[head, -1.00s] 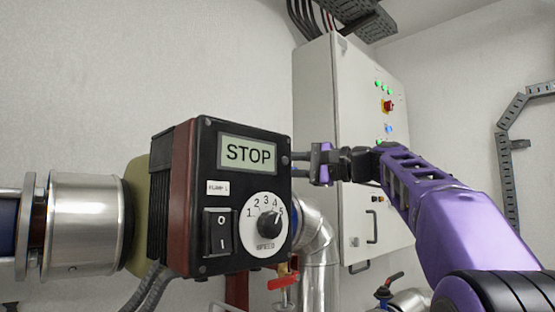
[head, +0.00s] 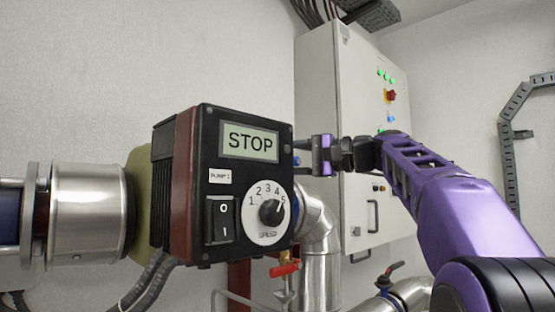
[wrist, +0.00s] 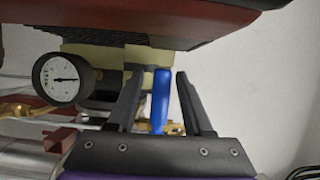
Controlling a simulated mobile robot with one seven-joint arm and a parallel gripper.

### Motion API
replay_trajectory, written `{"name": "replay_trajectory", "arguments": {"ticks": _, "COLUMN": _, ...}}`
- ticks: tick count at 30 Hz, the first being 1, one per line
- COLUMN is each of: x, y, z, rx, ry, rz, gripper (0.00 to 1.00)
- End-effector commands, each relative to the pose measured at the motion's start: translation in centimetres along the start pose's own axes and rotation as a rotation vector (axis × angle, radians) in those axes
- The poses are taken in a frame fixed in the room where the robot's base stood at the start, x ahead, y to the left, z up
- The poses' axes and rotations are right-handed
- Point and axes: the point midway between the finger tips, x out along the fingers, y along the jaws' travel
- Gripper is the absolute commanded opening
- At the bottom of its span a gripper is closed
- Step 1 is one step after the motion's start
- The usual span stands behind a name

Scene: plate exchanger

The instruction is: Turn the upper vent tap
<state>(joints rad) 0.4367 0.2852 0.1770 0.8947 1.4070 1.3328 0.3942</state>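A blue tap handle (wrist: 161,98) stands upright between the two fingers of my gripper (wrist: 158,90) in the wrist view. Gaps show on both sides of it, so the fingers do not appear to touch it. In the head view my gripper (head: 304,156) is just right of the pump's control box, and the box hides its fingertips. Whatever the blue handle is mounted on is mostly hidden; brass parts show behind it in the wrist view. A red-handled tap (head: 285,269) sits lower, beneath the control box.
The black control box (head: 207,150) reads STOP and stands close left of my gripper. A pressure gauge (wrist: 62,79) is left of the fingers in the wrist view. A grey cabinet (head: 322,90) stands behind, and a silver pipe (head: 320,270) runs below.

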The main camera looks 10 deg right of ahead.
Motion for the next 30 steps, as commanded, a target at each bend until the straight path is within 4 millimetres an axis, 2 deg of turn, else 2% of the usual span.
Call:
{"name": "replay_trajectory", "arguments": {"ticks": 9, "x": -0.1, "y": -0.1, "z": 0.0, "rx": 0.0, "ry": 0.001, "rz": -0.002, "gripper": 0.56}}
{"name": "replay_trajectory", "arguments": {"ticks": 14, "x": -1.4, "y": 0.0, "z": -0.1, "rx": 0.001, "ry": 0.004, "rz": -0.002, "gripper": 0.56}}
{"name": "replay_trajectory", "arguments": {"ticks": 17, "x": -3.3, "y": 0.0, "z": -0.1, "rx": 0.0, "ry": 0.006, "rz": -0.002, "gripper": 0.56}}
{"name": "replay_trajectory", "arguments": {"ticks": 30, "x": -13.8, "y": -0.1, "z": -0.1, "rx": 0.001, "ry": 0.005, "rz": -0.001, "gripper": 0.56}}
